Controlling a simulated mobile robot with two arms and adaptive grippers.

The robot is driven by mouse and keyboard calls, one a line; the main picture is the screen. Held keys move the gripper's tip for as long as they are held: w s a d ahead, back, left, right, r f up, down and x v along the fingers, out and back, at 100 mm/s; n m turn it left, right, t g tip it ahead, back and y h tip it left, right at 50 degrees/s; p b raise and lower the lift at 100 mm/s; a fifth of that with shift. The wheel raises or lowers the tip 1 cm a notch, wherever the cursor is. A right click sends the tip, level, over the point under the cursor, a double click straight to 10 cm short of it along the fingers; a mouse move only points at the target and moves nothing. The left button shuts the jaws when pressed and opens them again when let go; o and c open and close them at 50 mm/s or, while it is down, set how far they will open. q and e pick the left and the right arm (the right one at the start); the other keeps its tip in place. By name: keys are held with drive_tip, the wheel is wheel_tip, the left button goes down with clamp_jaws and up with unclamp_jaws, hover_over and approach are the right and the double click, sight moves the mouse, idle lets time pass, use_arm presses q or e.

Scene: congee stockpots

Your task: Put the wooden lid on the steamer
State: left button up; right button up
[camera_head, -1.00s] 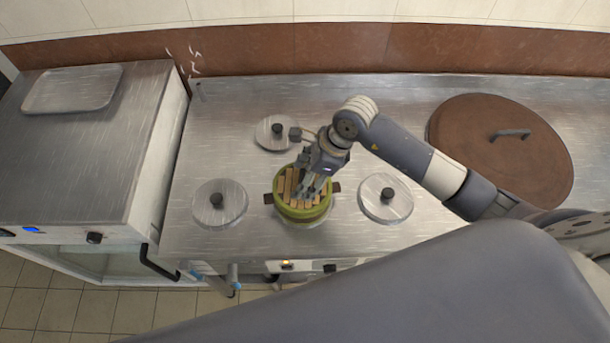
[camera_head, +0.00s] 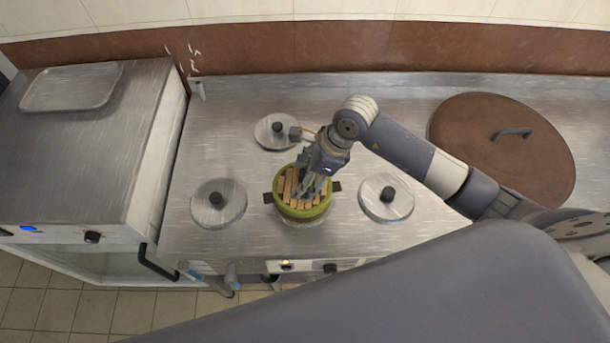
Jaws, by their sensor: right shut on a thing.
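The steamer (camera_head: 291,212) is a round green pot with dark side handles, on the steel counter among the round lids. The slatted wooden lid (camera_head: 288,187) lies at the steamer's top, within or on its green rim; its exact seating is hard to tell. My right gripper (camera_head: 310,190) reaches down over the wooden lid from the upper right, and its fingers are shut on it. The fingers cover the lid's middle and right part. My left gripper is out of view.
Round steel lids with black knobs sit left (camera_head: 218,204), behind (camera_head: 273,131) and right (camera_head: 386,198) of the steamer. A large brown lid (camera_head: 470,140) lies at the right. A steel cabinet with a tray (camera_head: 72,87) stands left. The counter's back strip is clear.

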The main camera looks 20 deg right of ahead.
drive_tip(key=shift+f, duration=0.3)
drive_tip(key=o, duration=0.8)
drive_tip(key=shift+p+v, duration=1.55)
drive_tip(key=shift+v, duration=1.4)
drive_tip(key=p+v, duration=0.2)
drive_tip(key=v, duration=0.3)
drive_tip(key=shift+r+p, duration=0.15)
drive_tip(key=shift+p, duration=0.15)
